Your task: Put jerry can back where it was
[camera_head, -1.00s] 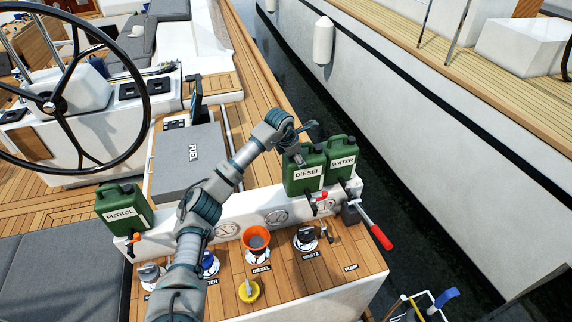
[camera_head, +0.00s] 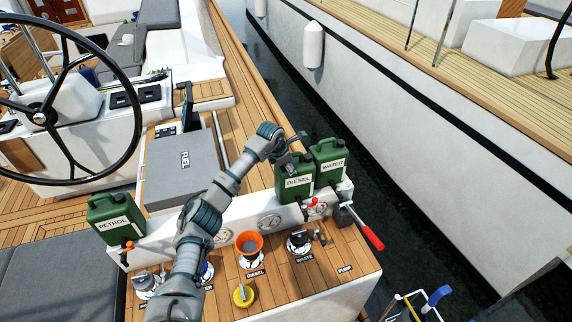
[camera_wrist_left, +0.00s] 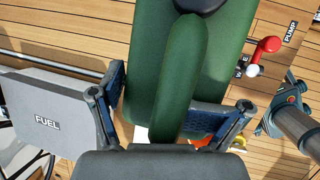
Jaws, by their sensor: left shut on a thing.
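The green DIESEL jerry can (camera_head: 294,184) is upright at the right end of the white ledge, beside the WATER can. Whether its base rests on the ledge is hard to tell. My left gripper (camera_head: 297,152) is at its top, shut on its handle. In the left wrist view, the two blue-grey fingers of my left gripper (camera_wrist_left: 165,108) sit either side of the can's green handle (camera_wrist_left: 178,85). The can's dark cap (camera_wrist_left: 200,4) shows at the top edge.
The WATER can (camera_head: 329,164) stands close on the right, the PETROL can (camera_head: 113,223) at the ledge's left end. A red-handled lever (camera_head: 371,236) sticks out at the right. An orange funnel (camera_head: 249,243) and yellow cap (camera_head: 243,295) are on the wooden top.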

